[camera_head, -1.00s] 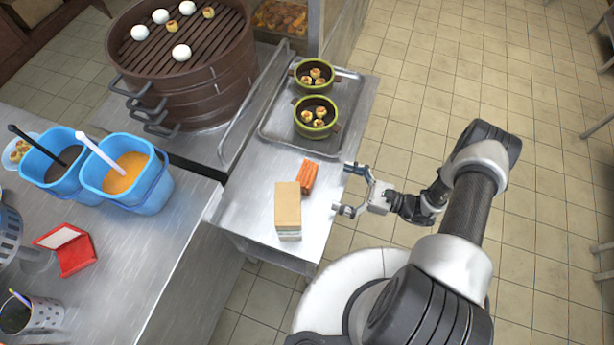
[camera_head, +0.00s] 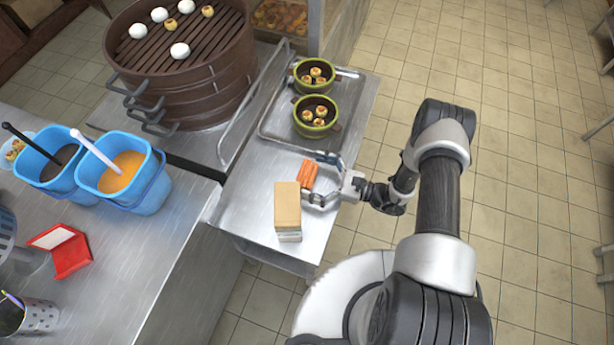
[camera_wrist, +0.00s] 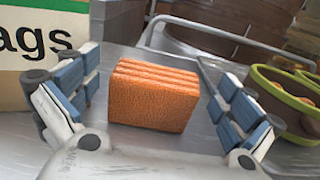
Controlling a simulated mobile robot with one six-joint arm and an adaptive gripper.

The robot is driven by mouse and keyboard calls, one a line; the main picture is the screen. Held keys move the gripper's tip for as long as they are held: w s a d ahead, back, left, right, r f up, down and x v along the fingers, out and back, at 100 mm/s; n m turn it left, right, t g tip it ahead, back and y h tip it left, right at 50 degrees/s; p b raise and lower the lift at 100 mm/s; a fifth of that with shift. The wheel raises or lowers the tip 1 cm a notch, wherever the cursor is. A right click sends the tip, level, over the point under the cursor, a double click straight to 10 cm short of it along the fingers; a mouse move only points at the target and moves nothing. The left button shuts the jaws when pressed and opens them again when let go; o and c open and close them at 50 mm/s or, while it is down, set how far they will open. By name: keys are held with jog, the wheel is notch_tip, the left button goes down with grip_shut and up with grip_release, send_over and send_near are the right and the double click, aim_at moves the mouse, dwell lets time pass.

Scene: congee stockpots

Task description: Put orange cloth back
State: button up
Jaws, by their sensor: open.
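The orange cloth (camera_head: 309,175) is a folded block lying on the metal side table, just behind a tan box. In the wrist view the orange cloth (camera_wrist: 153,95) stands centred between the fingers, with a gap on each side. My gripper (camera_head: 318,179) is open, its fingers reaching in from the right around the cloth's near end. In the wrist view my gripper (camera_wrist: 155,110) shows blue-grey finger pads on both sides, not touching the cloth as far as I can see.
The tan box (camera_head: 287,209) stands close beside the cloth, near my lower finger. A metal tray (camera_head: 273,127) with two green pots (camera_head: 316,117) lies farther back. Blue tubs (camera_head: 123,179) and a red case (camera_head: 66,251) sit on the left counter.

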aim_at(313, 174)
jog(key=c, duration=1.2)
notch_tip(313, 174, up, 20)
jog(key=p, duration=0.6)
jog(key=w+d+r+m+t+h, duration=0.1)
jog(key=w+d+r+t, duration=0.1)
jog(key=d+r, duration=0.2)
jog(key=w+d+r+m+t+h, duration=0.1)
jog(key=w+d+r+m+t, duration=0.1)
jog(key=d+r, duration=0.3)
jog(key=d, duration=0.3)
jog(key=shift+d+r+t, duration=0.25)
jog(key=shift+d+t, duration=0.1)
jog(key=shift+t, duration=0.05)
